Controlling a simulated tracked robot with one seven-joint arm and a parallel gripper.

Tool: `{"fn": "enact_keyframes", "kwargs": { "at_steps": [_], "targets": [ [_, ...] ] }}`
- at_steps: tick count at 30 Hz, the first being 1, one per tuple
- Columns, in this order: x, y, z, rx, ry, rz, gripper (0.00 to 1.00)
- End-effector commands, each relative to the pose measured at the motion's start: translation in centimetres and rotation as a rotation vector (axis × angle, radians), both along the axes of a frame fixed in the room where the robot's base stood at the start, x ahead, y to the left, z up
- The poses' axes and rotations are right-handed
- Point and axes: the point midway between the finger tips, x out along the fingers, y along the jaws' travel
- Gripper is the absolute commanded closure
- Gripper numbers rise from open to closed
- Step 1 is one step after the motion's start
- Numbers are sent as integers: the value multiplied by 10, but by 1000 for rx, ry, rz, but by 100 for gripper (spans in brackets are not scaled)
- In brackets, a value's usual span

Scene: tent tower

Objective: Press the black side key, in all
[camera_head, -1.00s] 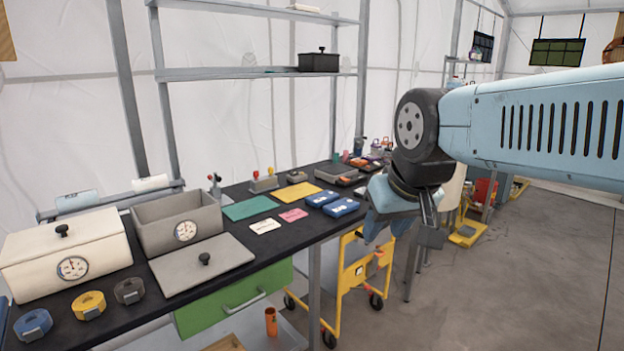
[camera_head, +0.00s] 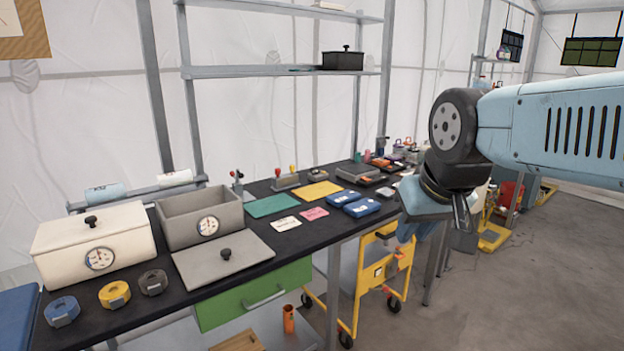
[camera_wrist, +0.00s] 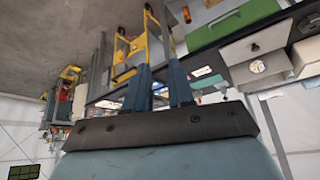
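I cannot make out a black side key in either view. Small devices with upright knobs stand at the back of the black workbench (camera_head: 105,328): a grey one with a red knob (camera_head: 238,182) and a box with red and yellow knobs (camera_head: 286,180). Their sides are too small to read. My gripper (camera_head: 440,225) hangs in the air off the bench's front edge, to the right. In the wrist view, my gripper (camera_wrist: 158,68) shows two fingers apart with nothing between them.
The bench holds a white lidded box (camera_head: 95,245), an open grey box (camera_head: 195,215), its lid (camera_head: 222,262), tape rolls (camera_head: 114,295) and blue cases (camera_head: 361,207). Floor to the right is clear.

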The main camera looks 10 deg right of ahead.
Motion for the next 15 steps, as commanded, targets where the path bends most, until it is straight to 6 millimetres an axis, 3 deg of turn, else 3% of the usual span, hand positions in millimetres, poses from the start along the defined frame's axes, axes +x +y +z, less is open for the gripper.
{"fn": "enact_keyframes", "kwargs": {
  "at_steps": [7, 15],
  "targets": [
    [0, 0, 0, 0, 0, 0, 100],
    [0, 0, 0, 0, 0, 0, 100]
  ]
}}
